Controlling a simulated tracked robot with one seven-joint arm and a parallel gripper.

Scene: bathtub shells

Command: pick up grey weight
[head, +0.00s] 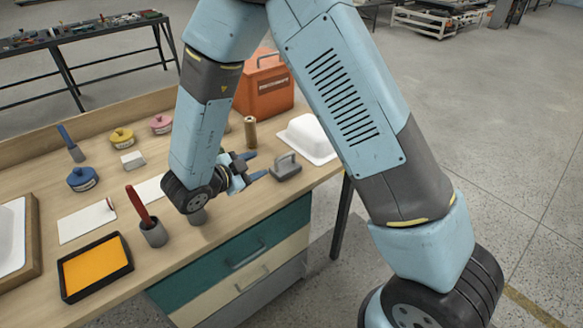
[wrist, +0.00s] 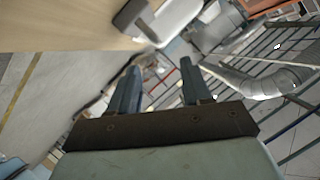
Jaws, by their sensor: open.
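The grey weight (head: 286,168), a block with a handle on top, stands upright near the right front edge of the wooden bench (head: 215,232). It also shows at the top of the wrist view (wrist: 133,16), partly cut off by the frame. My gripper (head: 256,166) is open and empty just left of the weight, its fingers pointing right towards it. In the wrist view my gripper (wrist: 160,66) has both fingers apart with nothing between them. The weight lies beyond and above the left finger there.
A white tub shell (head: 310,138) is right behind the weight, and a brown cylinder (head: 250,132) stands behind my gripper. An orange case (head: 266,88) is farther back. A grey cup with a red-handled tool (head: 152,232) and an orange tray (head: 97,268) are to the left.

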